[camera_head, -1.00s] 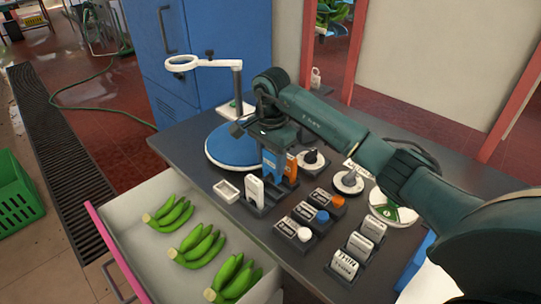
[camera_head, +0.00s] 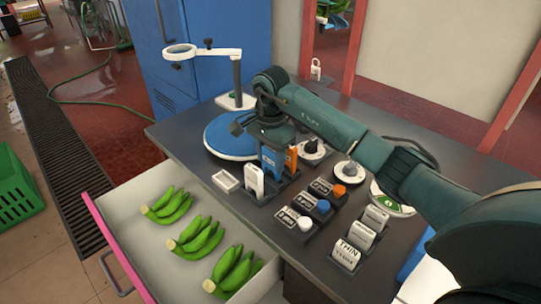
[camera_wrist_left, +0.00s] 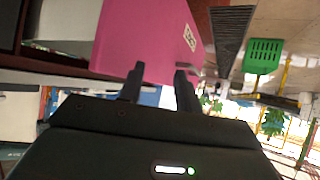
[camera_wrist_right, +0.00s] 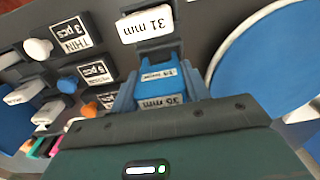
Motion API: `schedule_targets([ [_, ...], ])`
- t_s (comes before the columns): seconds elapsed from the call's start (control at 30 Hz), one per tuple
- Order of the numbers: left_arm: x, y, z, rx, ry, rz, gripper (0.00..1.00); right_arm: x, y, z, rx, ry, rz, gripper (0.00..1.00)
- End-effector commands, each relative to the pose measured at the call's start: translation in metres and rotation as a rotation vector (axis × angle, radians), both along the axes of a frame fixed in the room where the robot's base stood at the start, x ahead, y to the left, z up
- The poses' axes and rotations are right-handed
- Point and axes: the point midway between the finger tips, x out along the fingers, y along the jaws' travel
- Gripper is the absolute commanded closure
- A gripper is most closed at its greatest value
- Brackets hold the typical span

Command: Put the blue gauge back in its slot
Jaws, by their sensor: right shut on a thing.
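My right gripper (camera_head: 276,146) is shut on the blue gauge (camera_head: 270,162), over the dark rack (camera_head: 268,196). In the right wrist view the gauge (camera_wrist_right: 162,84) sits between the two fingers and its label reads 36 mm or similar. The white gauge (camera_head: 253,180) stands in the rack on the near side; it reads 31 mm in the right wrist view (camera_wrist_right: 145,26). The orange gauge (camera_head: 291,158) shows just behind the blue one. I cannot tell whether the blue gauge's lower end is inside its slot. My left gripper (camera_wrist_left: 160,84) is open and empty, away from the rack.
The open drawer (camera_head: 150,252) holds several green banana bunches (camera_head: 196,238). A small white tray (camera_head: 226,181), a round blue pad (camera_head: 228,140) and a magnifier stand (camera_head: 237,75) are left of the gripper. Labelled bins (camera_head: 309,208), knobs and white blocks (camera_head: 360,238) crowd the right.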

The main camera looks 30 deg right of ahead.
Motion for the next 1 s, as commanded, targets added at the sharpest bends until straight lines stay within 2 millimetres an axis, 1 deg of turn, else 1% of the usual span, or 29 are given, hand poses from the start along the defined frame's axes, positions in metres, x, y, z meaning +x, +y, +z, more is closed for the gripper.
schedule_targets([
  [0.4, 0.0, 0.0, -0.012, 0.001, 0.002, 0.001, 0.66, 0.0, 0.0, -0.014, -0.001, -0.001, -0.001, 0.74],
  [0.73, 0.0, 0.0, -0.016, 0.0, -0.001, 0.001, 0.66, 0.0, 0.0, -0.023, 0.0, -0.001, 0.0, 0.74],
  [0.77, 0.0, 0.0, -0.015, 0.0, -0.002, 0.001, 0.66, 0.0, 0.0, -0.023, 0.0, -0.001, 0.0, 0.53],
  [1.0, 0.0, 0.0, -0.014, -0.001, -0.004, 0.001, 0.66, 0.0, 0.0, -0.022, 0.0, -0.001, 0.0, 0.33],
])
